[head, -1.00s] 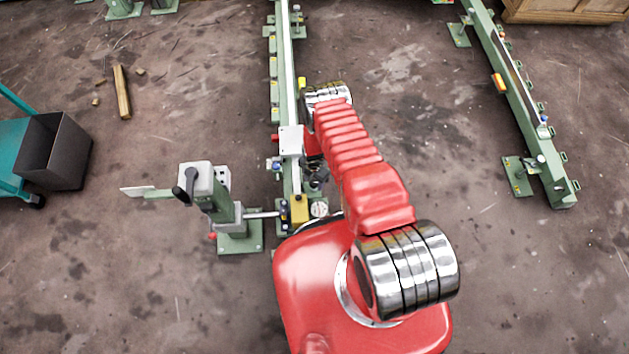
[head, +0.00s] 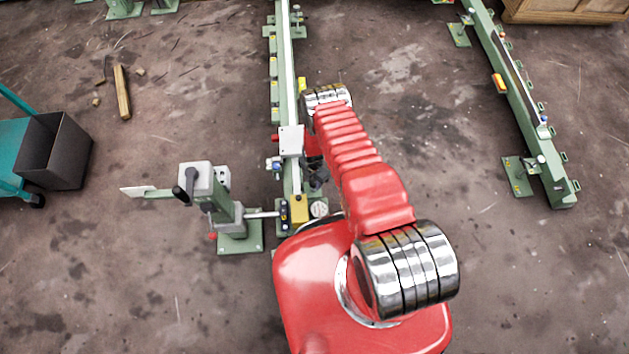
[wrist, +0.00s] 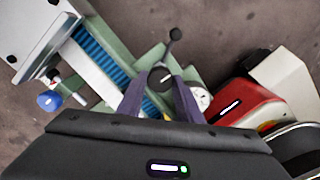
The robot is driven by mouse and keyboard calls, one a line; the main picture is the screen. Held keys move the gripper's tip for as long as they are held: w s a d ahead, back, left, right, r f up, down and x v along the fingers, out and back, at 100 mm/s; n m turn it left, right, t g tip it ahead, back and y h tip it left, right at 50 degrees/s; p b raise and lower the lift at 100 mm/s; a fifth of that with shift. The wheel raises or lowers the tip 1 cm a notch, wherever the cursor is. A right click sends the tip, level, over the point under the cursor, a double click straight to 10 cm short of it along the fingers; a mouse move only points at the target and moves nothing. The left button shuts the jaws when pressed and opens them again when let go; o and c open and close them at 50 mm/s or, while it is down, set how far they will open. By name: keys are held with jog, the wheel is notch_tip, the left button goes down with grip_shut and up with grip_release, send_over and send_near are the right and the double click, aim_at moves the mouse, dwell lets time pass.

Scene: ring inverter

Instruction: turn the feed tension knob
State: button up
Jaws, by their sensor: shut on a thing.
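A dark round knob (wrist: 160,76) with a pale line on its face sits at the green end of the machine in the wrist view. I take it to be the feed tension knob. My gripper (wrist: 161,86) is shut on it, with one purple-grey finger on each side. In the head view my red arm reaches over the near end of the green rail (head: 289,75) and largely hides the gripper and the knob.
A black-ended lever (wrist: 175,36) rises just beyond the knob. A blue knob (wrist: 49,100) is at the left. A green stand with a crank (head: 224,208) is left of the rail. A dark bin (head: 55,150) is farther left. A second rail (head: 520,105) lies right, with open floor between.

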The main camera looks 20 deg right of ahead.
jog(key=shift+d, duration=0.1)
jog(key=shift+m, duration=0.3)
